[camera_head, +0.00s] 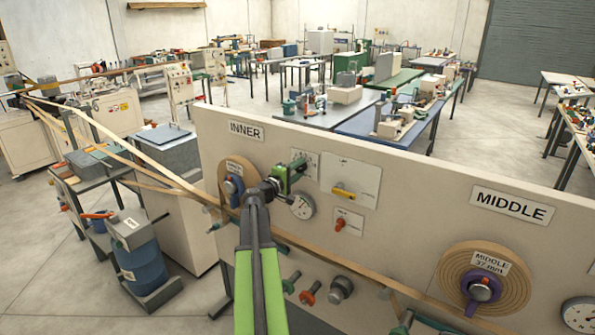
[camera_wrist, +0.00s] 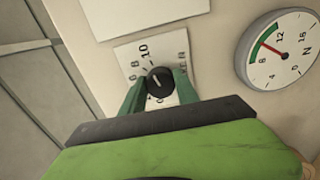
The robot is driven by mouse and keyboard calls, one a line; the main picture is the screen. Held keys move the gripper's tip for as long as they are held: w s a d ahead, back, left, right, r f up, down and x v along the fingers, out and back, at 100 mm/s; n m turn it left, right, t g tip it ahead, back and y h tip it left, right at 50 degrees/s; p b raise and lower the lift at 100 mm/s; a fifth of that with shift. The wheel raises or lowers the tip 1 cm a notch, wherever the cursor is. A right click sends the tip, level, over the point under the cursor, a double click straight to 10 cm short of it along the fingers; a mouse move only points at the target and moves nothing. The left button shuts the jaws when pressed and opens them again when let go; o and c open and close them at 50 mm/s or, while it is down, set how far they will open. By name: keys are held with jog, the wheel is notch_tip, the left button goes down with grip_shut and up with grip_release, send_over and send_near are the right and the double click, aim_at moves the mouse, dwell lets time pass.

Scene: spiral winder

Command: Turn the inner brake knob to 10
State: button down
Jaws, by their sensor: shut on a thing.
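The inner brake knob (camera_wrist: 160,82) is a small black round knob on a white scale plate (camera_wrist: 128,55) in the wrist view. A "10" and an "8" show on the plate above the knob; other marks are partly hidden. A short pale line shows on the knob's face, too small to read exactly against the scale. My gripper (camera_wrist: 158,92) has its green fingers on both sides of the knob, shut on it. In the head view my gripper (camera_head: 288,178) reaches the panel below the INNER label (camera_head: 246,130), and it hides the knob there.
A dial gauge (camera_wrist: 276,50) with a red needle is right of the knob; it also shows in the head view (camera_head: 301,206). The INNER roll (camera_head: 236,170) and a tan strip lie close left.

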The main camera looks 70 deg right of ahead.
jog(key=c, duration=0.9)
grip_release()
jog(key=shift+a, duration=0.1)
jog(key=v, duration=1.7)
jog(key=shift+w+a, duration=0.1)
